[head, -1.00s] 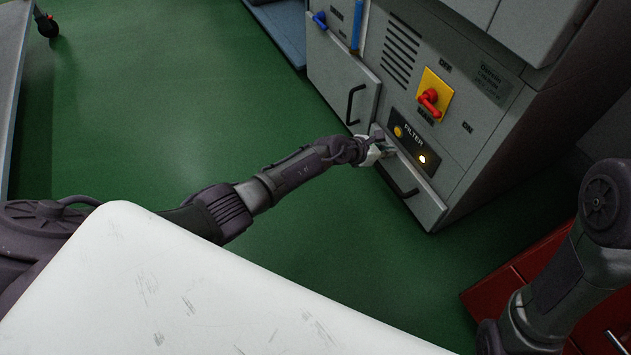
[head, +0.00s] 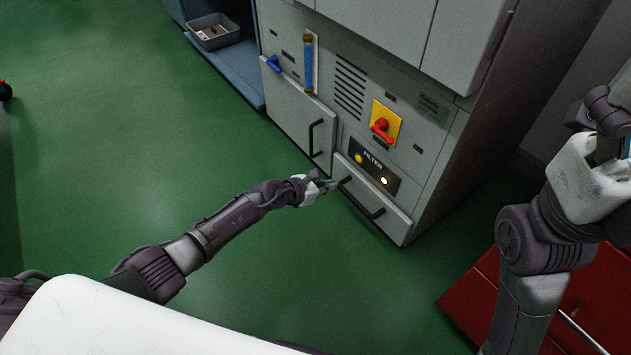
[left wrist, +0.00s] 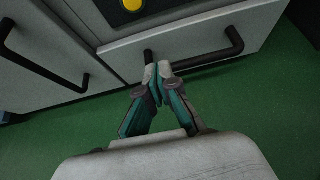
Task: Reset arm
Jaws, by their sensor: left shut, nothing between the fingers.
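My left arm reaches out from the lower left in the head view. Its left gripper (head: 328,186) is shut and empty, at the left end of the black handle of the filter drawer (head: 394,220). In the left wrist view the teal-and-grey fingertips (left wrist: 158,72) meet in front of the drawer face, close to the left end of its black handle (left wrist: 205,62). I cannot tell whether they touch it. My right arm stands at the right edge of the head view; its gripper (head: 622,150) is partly cut off and its fingers are unclear.
A grey tray (head: 214,32) sits on a blue shelf. A red cabinet (head: 480,290) stands lower right. Green floor (head: 110,150) is clear at left.

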